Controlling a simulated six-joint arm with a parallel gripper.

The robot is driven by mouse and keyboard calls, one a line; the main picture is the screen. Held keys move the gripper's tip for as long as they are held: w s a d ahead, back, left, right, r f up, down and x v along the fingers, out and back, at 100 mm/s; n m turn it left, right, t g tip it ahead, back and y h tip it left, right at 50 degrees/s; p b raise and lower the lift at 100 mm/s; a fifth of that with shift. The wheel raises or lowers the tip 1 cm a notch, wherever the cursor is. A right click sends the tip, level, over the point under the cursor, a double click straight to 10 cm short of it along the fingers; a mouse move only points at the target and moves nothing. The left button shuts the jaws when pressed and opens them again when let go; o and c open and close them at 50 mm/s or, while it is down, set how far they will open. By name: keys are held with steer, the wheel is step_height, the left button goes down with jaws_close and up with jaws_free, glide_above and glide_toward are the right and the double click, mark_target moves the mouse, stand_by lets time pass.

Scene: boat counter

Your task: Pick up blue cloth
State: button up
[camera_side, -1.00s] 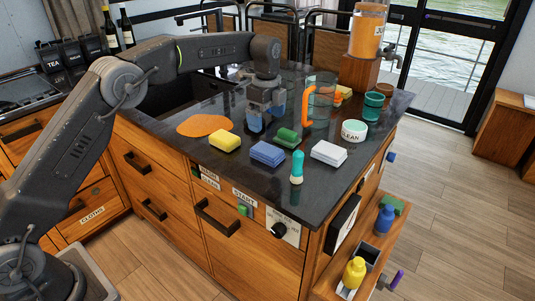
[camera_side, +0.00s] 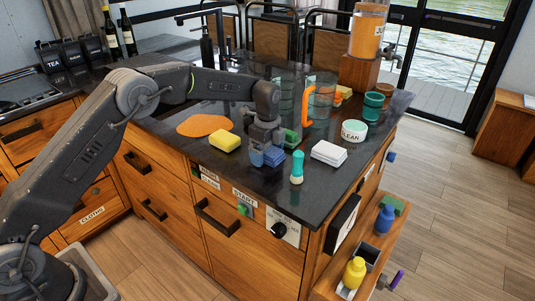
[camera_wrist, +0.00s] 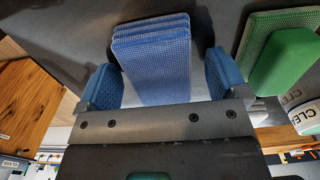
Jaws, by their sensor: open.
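The blue cloth (camera_wrist: 152,62) is a folded, layered stack lying on the dark counter. In the wrist view it lies between the two blue fingertips of my gripper (camera_wrist: 163,82), with a small gap visible on either side. In the side view my gripper (camera_side: 265,155) is low over the front part of the counter and hides most of the cloth. My gripper is open, its fingers straddling the cloth.
A yellow sponge (camera_side: 225,142) lies left of my gripper. A green scrubber (camera_wrist: 284,58) is close on the right in the wrist view. A white cloth (camera_side: 329,153), a teal-topped bottle (camera_side: 297,168) and a CLEAN tub (camera_side: 354,130) stand to the right. An orange cloth (camera_side: 204,125) lies farther left.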

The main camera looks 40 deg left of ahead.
steer(key=c, duration=1)
steer(key=shift+r, duration=0.55)
steer(key=r, duration=0.2)
steer(key=a+r, duration=0.1)
steer(key=shift+s+r, duration=0.1)
steer(key=shift+r, duration=0.25)
steer(key=s+a+r, duration=0.4)
steer(key=a+r, duration=0.2)
steer(key=a, duration=0.3)
steer(key=shift+s+a+r, duration=0.15)
steer(key=shift+s+a, duration=0.15)
steer(key=shift+s, duration=0.05)
